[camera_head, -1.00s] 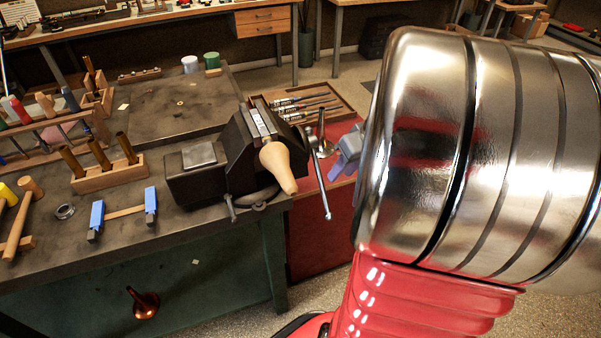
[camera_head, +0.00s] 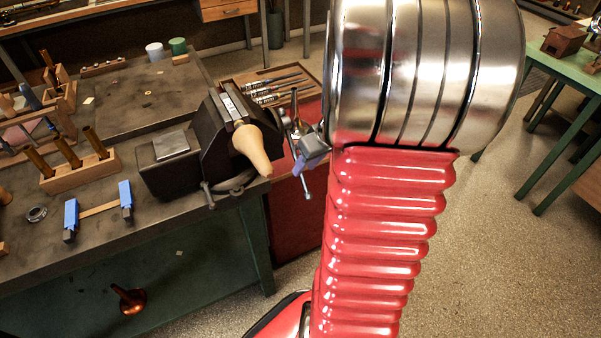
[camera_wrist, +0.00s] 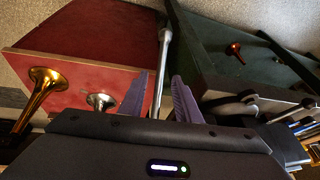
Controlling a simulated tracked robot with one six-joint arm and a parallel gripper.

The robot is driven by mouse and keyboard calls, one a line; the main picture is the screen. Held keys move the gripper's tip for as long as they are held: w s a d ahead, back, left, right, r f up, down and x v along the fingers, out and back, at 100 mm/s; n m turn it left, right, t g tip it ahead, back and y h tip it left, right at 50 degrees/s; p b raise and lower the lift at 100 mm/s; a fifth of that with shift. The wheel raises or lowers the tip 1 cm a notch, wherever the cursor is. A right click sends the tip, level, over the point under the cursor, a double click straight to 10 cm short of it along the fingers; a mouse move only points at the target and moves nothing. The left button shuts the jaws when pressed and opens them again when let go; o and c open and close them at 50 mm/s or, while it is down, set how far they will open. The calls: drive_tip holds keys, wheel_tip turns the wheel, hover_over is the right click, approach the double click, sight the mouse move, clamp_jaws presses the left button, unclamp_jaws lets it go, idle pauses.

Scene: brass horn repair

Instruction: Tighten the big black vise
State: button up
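The big black vise (camera_head: 215,148) stands on the near corner of the dark workbench, with a pale wooden cone (camera_head: 252,150) at its jaws. Its metal handle bar (camera_head: 305,183) hangs at a slant on the vise's right side. My gripper (camera_head: 306,160) is at the bar, partly hidden by my arm. In the wrist view the bar (camera_wrist: 164,50) runs between the two purple fingers of my gripper (camera_wrist: 160,92). The fingers stand apart with small gaps beside the bar; I cannot tell whether either touches it.
A wooden tray of tools (camera_head: 270,85) and a metal mouthpiece-like piece (camera_head: 296,112) lie close behind the handle. Open floor (camera_head: 490,240) lies to the right.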

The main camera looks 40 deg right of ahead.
sight(301, 176)
drive_tip(key=shift+x, duration=2.5)
drive_tip(key=shift+c, duration=0.3)
clamp_jaws()
